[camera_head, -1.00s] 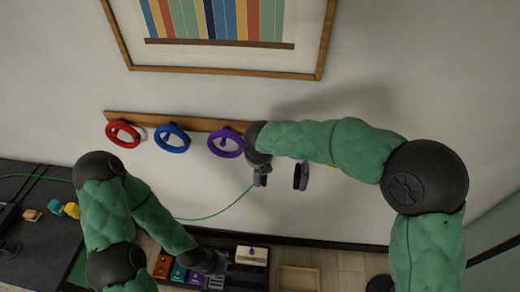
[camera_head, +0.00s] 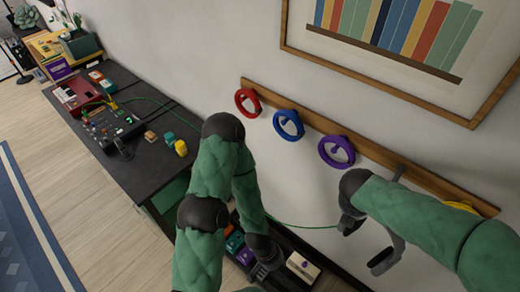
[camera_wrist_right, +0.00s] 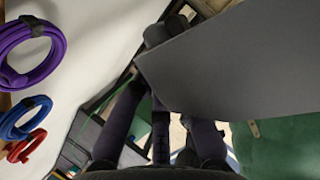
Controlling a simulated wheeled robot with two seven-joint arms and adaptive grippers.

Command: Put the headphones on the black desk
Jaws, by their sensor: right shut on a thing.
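The headphones (camera_head: 396,240) show only in part in the head view, as a grey band and a dark pad beside the wall; my right arm covers the rest. My right gripper (camera_head: 350,222) is shut on them, its fingers mostly hidden. In the right wrist view a large grey surface (camera_wrist_right: 230,65), apparently part of the headphones, fills the upper right. The black desk (camera_head: 145,178) stands along the wall at the left of the head view. My left gripper (camera_head: 266,268) is low over the floor-level trays, and its opening is unclear.
The desk carries an electronics board (camera_head: 110,128), a red box (camera_head: 78,95), a yellow spool (camera_head: 181,148) and a teal spool (camera_head: 169,137). Its near end has bare room. Red, blue and purple (camera_head: 336,151) coils hang on a wooden rail (camera_head: 375,150).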

